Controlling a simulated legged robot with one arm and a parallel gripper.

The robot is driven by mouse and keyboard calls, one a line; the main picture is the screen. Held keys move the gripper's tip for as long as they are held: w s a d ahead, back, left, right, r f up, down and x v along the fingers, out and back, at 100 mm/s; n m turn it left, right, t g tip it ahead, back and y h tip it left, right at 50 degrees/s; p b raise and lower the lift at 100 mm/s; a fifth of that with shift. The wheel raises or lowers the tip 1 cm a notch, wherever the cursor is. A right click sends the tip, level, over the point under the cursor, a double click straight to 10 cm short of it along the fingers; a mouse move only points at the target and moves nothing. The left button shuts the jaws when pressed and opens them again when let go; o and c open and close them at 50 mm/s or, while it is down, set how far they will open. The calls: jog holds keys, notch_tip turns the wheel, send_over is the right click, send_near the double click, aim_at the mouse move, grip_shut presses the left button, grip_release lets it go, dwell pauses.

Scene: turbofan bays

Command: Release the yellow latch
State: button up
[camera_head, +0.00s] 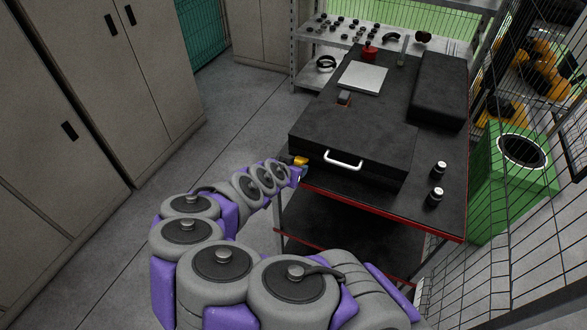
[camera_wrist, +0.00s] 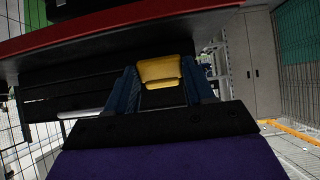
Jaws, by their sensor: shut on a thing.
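The yellow latch (camera_head: 300,160) is on the near left front of a black case (camera_head: 350,142) with a white handle, on a black cart top. In the wrist view the yellow latch (camera_wrist: 160,72) sits between the two blue fingers. My gripper (camera_wrist: 165,85) is shut on it. In the head view my gripper (camera_head: 299,172) is at the case's left front corner, and its fingers are small and partly hidden. Where the latch meets the case is hard to make out.
The cart's red edge (camera_head: 400,220) runs just below the case. Two small black cylinders (camera_head: 437,183) stand right of it. A green bin (camera_head: 510,180) and wire mesh are at right. Grey cabinets (camera_head: 80,90) stand at left, with open floor between.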

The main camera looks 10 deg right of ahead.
jog(key=o, duration=1.1)
jog(key=shift+a, duration=0.15)
jog(key=shift+c, duration=0.2)
